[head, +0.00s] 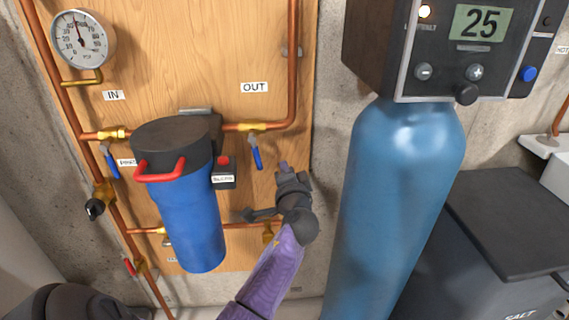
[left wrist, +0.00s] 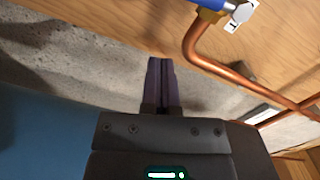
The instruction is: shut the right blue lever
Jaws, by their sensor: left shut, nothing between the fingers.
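The right blue lever (head: 257,158) hangs down from a brass valve (head: 250,127) on the copper pipe under the OUT label. Its handle points down, tilted slightly right, across the roughly level pipe. My left gripper (head: 284,168) is just right of and slightly below the lever's lower end, fingers pointing up; they look apart from it. In the left wrist view the gripper's fingers (left wrist: 162,82) are together with nothing between them. Part of the blue lever (left wrist: 203,4) is cut off at that view's top edge. My right gripper is not in view.
A blue filter housing (head: 190,215) with a red handle (head: 160,172) stands left of the lever. Another blue lever (head: 110,163) is on the left pipe. A large blue tank (head: 395,200) stands to the right. A copper pipe (head: 293,70) rises above my gripper.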

